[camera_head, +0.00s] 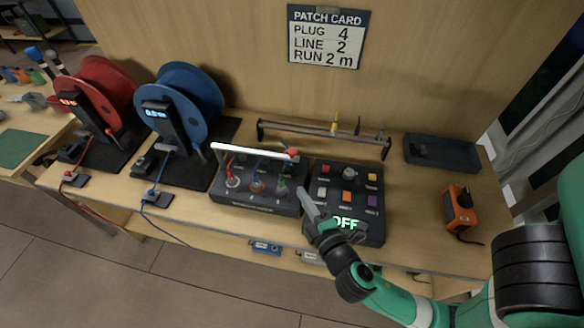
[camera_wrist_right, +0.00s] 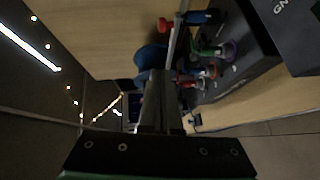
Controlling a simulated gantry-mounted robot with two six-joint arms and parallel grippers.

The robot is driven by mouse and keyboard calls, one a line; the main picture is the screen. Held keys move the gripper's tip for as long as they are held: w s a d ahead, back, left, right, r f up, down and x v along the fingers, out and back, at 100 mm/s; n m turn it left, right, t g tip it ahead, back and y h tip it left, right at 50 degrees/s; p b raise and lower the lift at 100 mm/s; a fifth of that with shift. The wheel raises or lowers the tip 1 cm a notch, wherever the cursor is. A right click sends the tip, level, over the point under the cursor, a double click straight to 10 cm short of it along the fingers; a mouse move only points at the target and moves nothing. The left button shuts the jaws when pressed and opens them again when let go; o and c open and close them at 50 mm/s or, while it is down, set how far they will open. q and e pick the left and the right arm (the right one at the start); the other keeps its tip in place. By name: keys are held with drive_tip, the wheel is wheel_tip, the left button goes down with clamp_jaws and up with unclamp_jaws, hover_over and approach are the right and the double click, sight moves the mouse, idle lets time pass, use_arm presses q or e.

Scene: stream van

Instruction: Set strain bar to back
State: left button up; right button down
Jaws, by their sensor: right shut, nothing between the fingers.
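The strain bar (camera_head: 252,150) is a white bar with a red knob (camera_head: 292,153) at its right end. It runs across above the dark patch box (camera_head: 228,205), level with the box's back part, over several coloured plugs in sockets. In the right wrist view the bar (camera_wrist_right: 176,40) shows edge-on beyond my fingers, with the red knob (camera_wrist_right: 166,24) beside it. My right gripper (camera_head: 305,198) is shut and empty, at the gap between the patch box and the button box, in front of the knob and apart from it. My left gripper is out of view.
The button box (camera_head: 347,173) reading OFF stands right of the patch box, partly covered by my right gripper. Red (camera_head: 105,88) and blue (camera_head: 193,95) cable reels stand left. A rack (camera_head: 320,134) is behind; a dark tray (camera_head: 440,151) and orange device (camera_head: 461,208) are right.

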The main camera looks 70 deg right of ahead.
drive_tip(key=s+d+p+x, duration=0.1)
drive_tip(key=s+d+x, duration=0.1)
drive_tip(key=x, duration=1.1)
drive_tip(key=shift+f, duration=0.1)
drive_tip(key=shift+w, duration=0.1)
